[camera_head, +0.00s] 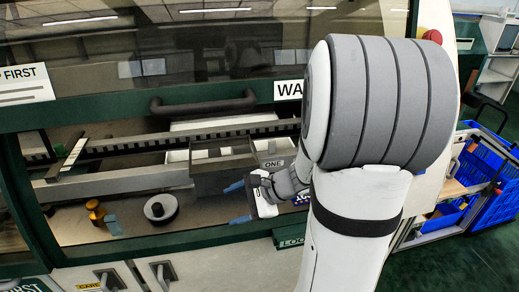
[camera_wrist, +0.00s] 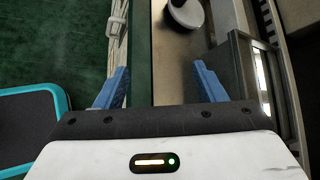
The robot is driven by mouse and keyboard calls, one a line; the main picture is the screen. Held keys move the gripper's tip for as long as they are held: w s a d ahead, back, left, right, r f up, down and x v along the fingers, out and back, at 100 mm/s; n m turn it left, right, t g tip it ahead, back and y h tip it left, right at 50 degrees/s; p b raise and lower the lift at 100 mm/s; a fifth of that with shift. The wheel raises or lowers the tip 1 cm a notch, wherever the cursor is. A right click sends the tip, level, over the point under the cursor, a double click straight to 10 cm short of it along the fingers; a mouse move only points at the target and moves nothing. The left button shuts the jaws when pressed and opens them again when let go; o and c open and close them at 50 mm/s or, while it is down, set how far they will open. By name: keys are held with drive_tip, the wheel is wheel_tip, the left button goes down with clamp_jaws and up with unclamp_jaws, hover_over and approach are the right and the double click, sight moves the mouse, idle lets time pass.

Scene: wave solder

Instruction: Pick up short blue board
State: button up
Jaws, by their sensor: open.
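A small flat blue-grey piece (camera_head: 114,225), which may be the short blue board, is on the machine's inner shelf at the left, beside a brass-coloured knob (camera_head: 96,212). My gripper (camera_head: 236,203) is to its right, past a round white-and-dark spool (camera_head: 160,208), and apart from the piece. In the wrist view my gripper (camera_wrist: 160,78) has its two blue fingers spread wide with nothing between them. The spool (camera_wrist: 186,12) shows ahead at the top there. The blue-grey piece does not show in the wrist view.
A grey open bin (camera_head: 222,174) marked ONE stands beside my gripper; its wall (camera_wrist: 238,65) is close to the right finger. The green front ledge (camera_wrist: 138,50) runs below the fingers. A raised door handle (camera_head: 203,103) hangs above. Blue crates (camera_head: 485,175) are at the right.

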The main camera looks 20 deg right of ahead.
drive_tip(key=d+f+m+t+h+p, duration=0.1)
drive_tip(key=d+f+m+t+h, duration=0.1)
drive_tip(key=d+m, duration=0.4)
drive_tip(key=w+d+f+m+t+h, duration=0.1)
drive_tip(key=d+m+h, duration=0.4)
drive_tip(key=d, duration=0.7)
drive_tip(key=w+d+f+m+t+h+p, duration=0.1)
drive_tip(key=d+f+m+t+h, duration=0.2)
drive_tip(key=d+m, duration=0.5)
drive_tip(key=shift+w+d+f+m+t+p, duration=0.25)
drive_tip(key=shift+d+f+m+t+p, duration=0.1)
drive_tip(key=shift+d+f+t, duration=0.25)
drive_tip(key=shift+d+h, duration=0.3)
drive_tip(key=shift+d, duration=0.05)
drive_tip(key=p+x, duration=0.2)
drive_tip(key=x, duration=0.5)
drive_tip(key=shift+w+d+f+p, duration=0.15)
drive_tip(key=shift+f+p, duration=0.05)
drive_tip(key=shift+p, duration=0.1)
drive_tip(key=c, duration=1.3)
drive_tip(key=shift+o, duration=0.2)
drive_tip(key=shift+r, duration=0.1)
